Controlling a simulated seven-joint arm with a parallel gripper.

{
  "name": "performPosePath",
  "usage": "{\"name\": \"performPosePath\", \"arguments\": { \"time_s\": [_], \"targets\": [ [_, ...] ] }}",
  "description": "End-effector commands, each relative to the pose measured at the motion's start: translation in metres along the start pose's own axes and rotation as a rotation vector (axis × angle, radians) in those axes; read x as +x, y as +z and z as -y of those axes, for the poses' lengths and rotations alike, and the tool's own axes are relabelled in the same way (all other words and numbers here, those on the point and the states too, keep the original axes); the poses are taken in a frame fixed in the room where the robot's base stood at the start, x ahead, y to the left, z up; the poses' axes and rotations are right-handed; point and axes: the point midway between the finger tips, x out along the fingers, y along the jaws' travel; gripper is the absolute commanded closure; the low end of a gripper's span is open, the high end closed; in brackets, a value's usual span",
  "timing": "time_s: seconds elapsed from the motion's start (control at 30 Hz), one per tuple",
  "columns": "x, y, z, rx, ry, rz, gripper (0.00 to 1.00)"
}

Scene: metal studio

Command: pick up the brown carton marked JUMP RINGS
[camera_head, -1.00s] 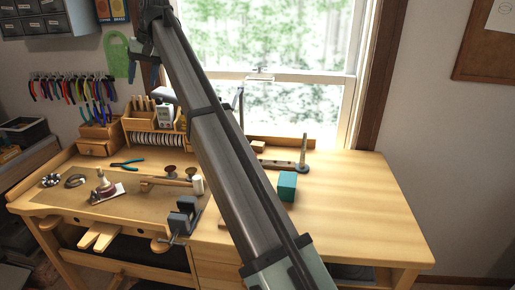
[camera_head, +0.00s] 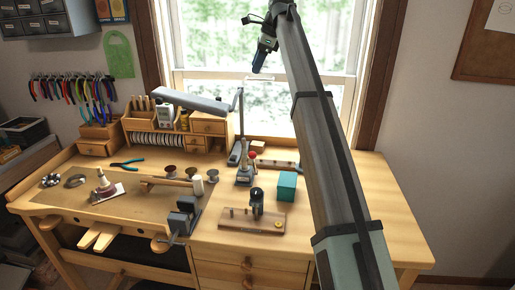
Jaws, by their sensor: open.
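A small brown box (camera_head: 257,147) stands at the back of the bench, just below the window. It looks like the brown carton, but its marking is too small to read. My gripper (camera_head: 258,66) hangs high in front of the window, well above and apart from the box, fingers pointing down. It is open, and nothing shows between its fingers.
A teal box (camera_head: 287,186) sits in front of the brown box. A lamp (camera_head: 195,101) and a small stand with a red knob (camera_head: 244,172) are to the left. A wooden board with a black tool (camera_head: 252,219) lies nearer. The bench's right end is partly clear.

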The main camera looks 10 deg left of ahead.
Motion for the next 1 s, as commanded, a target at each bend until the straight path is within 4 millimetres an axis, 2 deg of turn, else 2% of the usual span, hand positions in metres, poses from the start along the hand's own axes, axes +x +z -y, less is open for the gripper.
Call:
{"name": "performPosePath", "arguments": {
  "time_s": [0.1,0.33,0.4,0.67,0.9,1.0],
  "targets": [
    [-0.008,-0.022,0.005,0.12,-0.003,0.001,0.45],
    [-0.018,-0.057,0.011,0.324,-0.005,0.004,0.45],
    [0.004,-0.062,0.006,0.315,-0.002,0.003,0.45],
    [0.066,-0.086,-0.002,0.312,-0.003,0.002,0.45],
    [0.135,-0.113,-0.01,0.311,-0.003,0.002,0.45],
    [0.157,-0.122,-0.012,0.31,-0.004,0.002,0.45]
  ]
}}
